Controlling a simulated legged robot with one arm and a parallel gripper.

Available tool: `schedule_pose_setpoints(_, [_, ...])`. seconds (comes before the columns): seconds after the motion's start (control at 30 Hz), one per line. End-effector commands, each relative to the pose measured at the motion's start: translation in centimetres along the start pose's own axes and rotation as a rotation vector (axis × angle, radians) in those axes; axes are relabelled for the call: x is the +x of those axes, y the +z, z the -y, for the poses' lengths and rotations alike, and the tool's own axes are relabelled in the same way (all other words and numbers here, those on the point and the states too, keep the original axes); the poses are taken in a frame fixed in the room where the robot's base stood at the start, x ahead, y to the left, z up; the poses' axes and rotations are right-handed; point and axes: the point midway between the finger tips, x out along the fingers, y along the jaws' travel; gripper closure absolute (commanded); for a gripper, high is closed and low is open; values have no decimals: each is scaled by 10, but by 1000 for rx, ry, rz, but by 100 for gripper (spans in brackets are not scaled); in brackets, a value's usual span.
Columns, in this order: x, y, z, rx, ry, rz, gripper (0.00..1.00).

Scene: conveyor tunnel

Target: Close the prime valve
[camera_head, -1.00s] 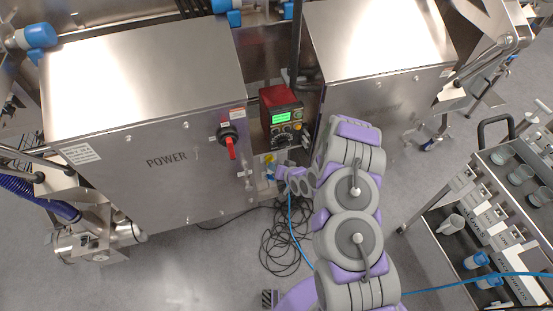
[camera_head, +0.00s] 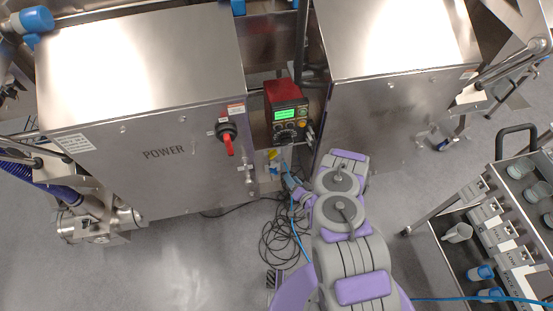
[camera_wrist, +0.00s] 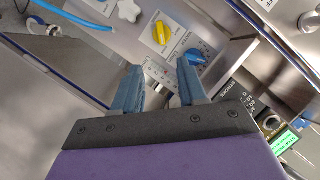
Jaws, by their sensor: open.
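In the wrist view, a yellow valve handle (camera_wrist: 160,32) and a blue valve handle (camera_wrist: 195,57) sit on a light panel with small printed labels. I cannot read which one is marked prime. My gripper (camera_wrist: 160,67) is open and empty. Its two blue-grey fingers point toward the panel, just below the yellow handle, and the right finger overlaps the area beside the blue handle. In the head view, the yellow handle (camera_head: 272,155) shows small below the pump unit, and my arm partly covers this area.
A red and black pump unit (camera_head: 287,113) with a green screen stands between two steel cabinets. The left cabinet (camera_head: 120,170) has a red power switch (camera_head: 228,142). Black cables (camera_head: 275,240) lie on the floor. A cart (camera_head: 500,230) stands at the right.

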Motion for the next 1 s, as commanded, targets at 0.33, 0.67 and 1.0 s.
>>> schedule_pose_setpoints(0.33, [70, 2, -1, -4, -6, 0, 58])
schedule_pose_setpoints(0.67, [131, 0, 0, -3, -7, -4, 58])
schedule_pose_setpoints(1.0, [156, -1, 0, -1, -2, -2, 58])
